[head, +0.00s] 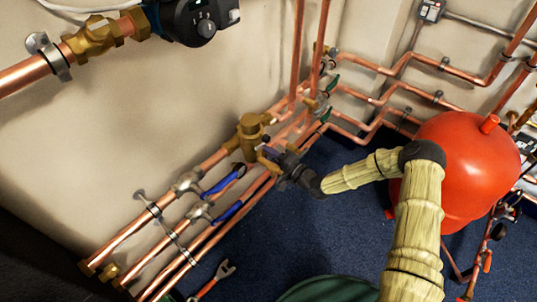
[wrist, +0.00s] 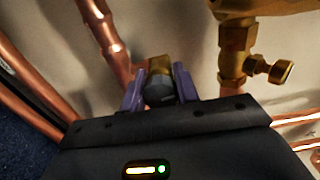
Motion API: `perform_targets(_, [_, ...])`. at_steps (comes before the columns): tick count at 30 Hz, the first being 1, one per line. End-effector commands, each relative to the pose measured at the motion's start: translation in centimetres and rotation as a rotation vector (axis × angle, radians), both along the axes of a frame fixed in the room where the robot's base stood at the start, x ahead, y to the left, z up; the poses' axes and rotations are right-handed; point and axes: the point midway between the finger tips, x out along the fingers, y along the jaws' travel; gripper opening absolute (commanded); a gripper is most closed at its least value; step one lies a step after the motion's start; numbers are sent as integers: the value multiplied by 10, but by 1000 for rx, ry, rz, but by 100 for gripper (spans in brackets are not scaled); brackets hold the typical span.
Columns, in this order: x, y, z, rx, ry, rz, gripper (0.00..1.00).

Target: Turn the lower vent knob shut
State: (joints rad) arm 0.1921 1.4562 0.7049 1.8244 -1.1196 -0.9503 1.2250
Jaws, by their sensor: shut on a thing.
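My gripper (head: 270,153) is at the brass fittings on the low copper pipes along the wall in the head view. In the wrist view my gripper (wrist: 160,88) has its two purple fingers on either side of a dark grey knob (wrist: 160,94) on a brass fitting (wrist: 158,68), shut on it. I take this for the lower vent knob. The gripper body hides its near side, and its turn position cannot be told. In the head view the gripper covers the knob.
A brass valve (head: 249,128) stands close by the gripper. A brass side tap (wrist: 270,70) is right of the fingers. Blue lever handles (head: 224,180) stick out nearby. A red tank (head: 465,165) is at right. Blue floor (head: 300,230) lies open in front.

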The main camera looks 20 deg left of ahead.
Motion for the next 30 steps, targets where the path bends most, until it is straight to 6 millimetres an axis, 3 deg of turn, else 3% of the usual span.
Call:
perform_targets(12, [1,-2,-2,78,200,-3,8])
perform_targets(27, [0,-2,-2,86,222,-3,8])
perform_targets(28, [0,-2,-2,86,222,-3,36])
perform_targets(30, [0,-1,-2,87,221,-2,50])
